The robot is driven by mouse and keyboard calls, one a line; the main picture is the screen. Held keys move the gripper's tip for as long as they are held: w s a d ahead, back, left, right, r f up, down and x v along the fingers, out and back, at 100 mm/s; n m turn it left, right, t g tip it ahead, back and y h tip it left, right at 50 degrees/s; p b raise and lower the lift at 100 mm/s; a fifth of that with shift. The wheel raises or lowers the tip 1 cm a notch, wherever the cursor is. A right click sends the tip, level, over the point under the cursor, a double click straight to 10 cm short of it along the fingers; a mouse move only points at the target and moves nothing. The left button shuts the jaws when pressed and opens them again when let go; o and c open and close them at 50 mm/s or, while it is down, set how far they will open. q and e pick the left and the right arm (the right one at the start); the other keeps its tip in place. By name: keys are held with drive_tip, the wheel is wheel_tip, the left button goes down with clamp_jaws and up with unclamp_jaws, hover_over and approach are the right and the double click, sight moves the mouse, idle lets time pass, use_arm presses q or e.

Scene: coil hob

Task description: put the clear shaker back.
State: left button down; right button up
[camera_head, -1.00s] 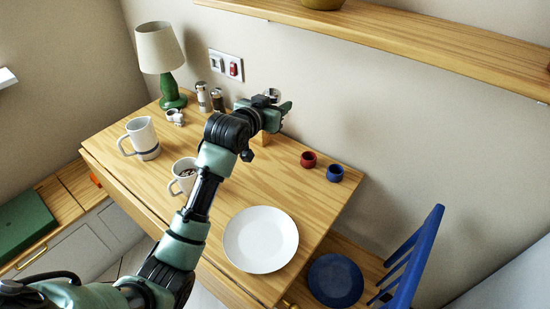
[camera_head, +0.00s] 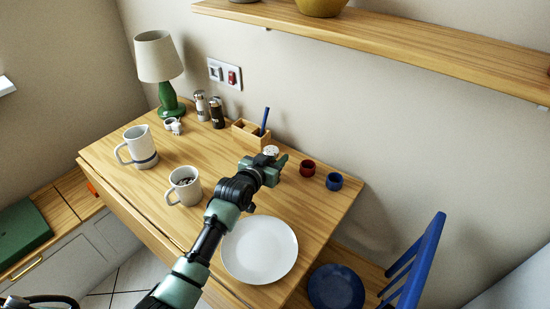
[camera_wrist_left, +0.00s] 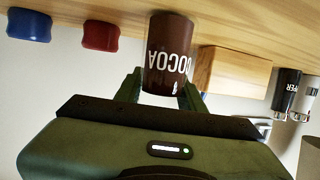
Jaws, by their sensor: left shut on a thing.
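My left gripper (camera_head: 277,168) is shut on a shaker lettered COCOA (camera_wrist_left: 171,55), which looks dark brown in the left wrist view. In the head view only its pale metal lid (camera_head: 271,150) shows above the gripper; the rest is hidden. The shaker is over the table, in front of the wooden box; I cannot tell whether its base touches the wood. The wooden box (camera_head: 245,138) stands near the wall with a blue stick-like thing in it. A white-topped shaker (camera_head: 201,105) and a black pepper shaker (camera_head: 217,113) stand left of the box. My right gripper is not in view.
A red cup (camera_head: 307,168) and a blue cup (camera_head: 334,181) stand right of my gripper. A white plate (camera_head: 260,250), a mug (camera_head: 185,187), a jug (camera_head: 140,147) and a green lamp (camera_head: 169,100) are also on the table (camera_head: 170,220). A shelf (camera_head: 400,40) overhangs the back.

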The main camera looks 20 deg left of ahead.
use_arm(q)
drive_tip(key=shift+r, duration=0.1)
drive_tip(key=c, duration=0.9)
unclamp_jaws()
drive_tip(key=shift+o, duration=0.2)
drive_tip(key=v, duration=1.2)
drive_tip(key=shift+p, duration=0.4)
drive_tip(key=shift+a, duration=0.1)
